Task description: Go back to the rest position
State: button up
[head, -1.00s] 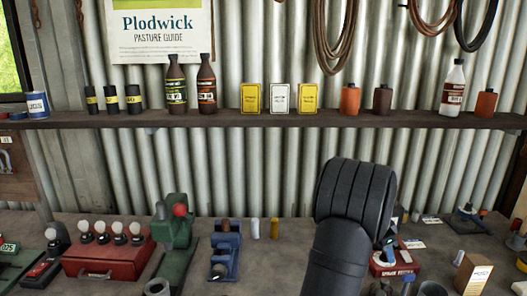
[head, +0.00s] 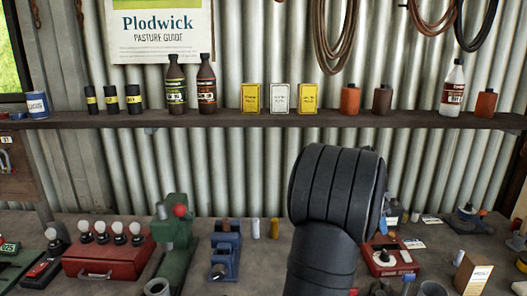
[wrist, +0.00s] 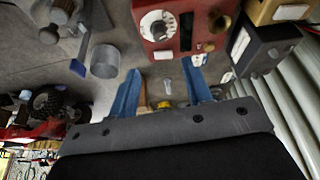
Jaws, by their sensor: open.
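My gripper (wrist: 159,74) shows in the wrist view as two blue fingers set apart, open, above the grey bench (wrist: 115,18). Nothing is clamped between the fingers; a small pale piece (wrist: 168,84) shows in the gap, beyond the fingers or below them. In the head view my black arm rises in front of the bench and wall, and it hides my gripper. A red box with a dial (wrist: 160,28) is ahead of the fingers in the wrist view.
A shelf (head: 230,119) with bottles and boxes crosses the corrugated wall. On the bench stand a red box with bulbs (head: 105,262), a green press (head: 175,240), a blue vise (head: 225,255) and a red device (head: 388,259). A grey cylinder (wrist: 104,61) is near my left finger.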

send_near(386, 252)
jog(key=x, duration=0.8)
jog(key=shift+f, duration=0.3)
jog(key=shift+d+f, duration=0.1)
jog(key=shift+d, duration=0.05)
jog(key=shift+n, duration=0.6)
jog(key=n+t, duration=0.1)
jog(key=n, duration=0.2)
jog(key=n+t+y, duration=0.1)
jog(key=n, duration=0.2)
jog(key=shift+s+n+t, duration=0.2)
jog(key=shift+n+t, duration=0.1)
jog(key=shift+t, duration=0.1)
jog(key=v, duration=1.3)
jog(key=shift+d+r, duration=0.15)
jog(key=shift+r, duration=0.05)
